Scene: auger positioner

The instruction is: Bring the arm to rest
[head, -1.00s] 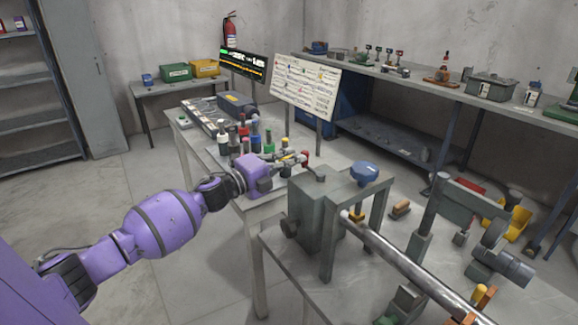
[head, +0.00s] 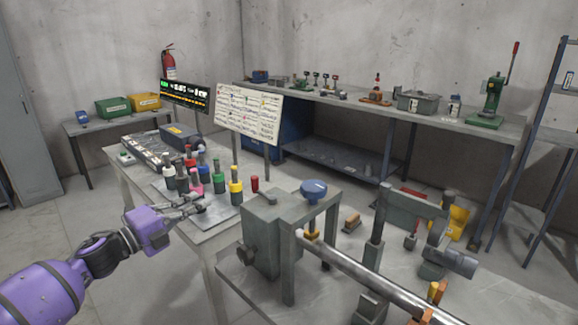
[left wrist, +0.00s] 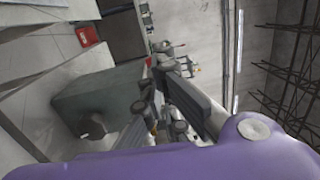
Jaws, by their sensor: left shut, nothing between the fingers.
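My purple left arm comes in from the left in the head view. Its gripper (head: 199,206) is shut and empty, held out over the near edge of the table with the coloured bottles, just in front of them. Whether it touches anything there is not clear. In the left wrist view the purple wrist fills the bottom, and dark gripper parts reach up the middle. My right gripper is in neither view.
Several coloured bottles (head: 219,183) stand just beyond the gripper. A grey block machine (head: 273,236) with a blue knob (head: 314,190) and a long metal bar (head: 364,272) occupy the right-hand table. Bare floor (head: 172,268) shows between arm and tables.

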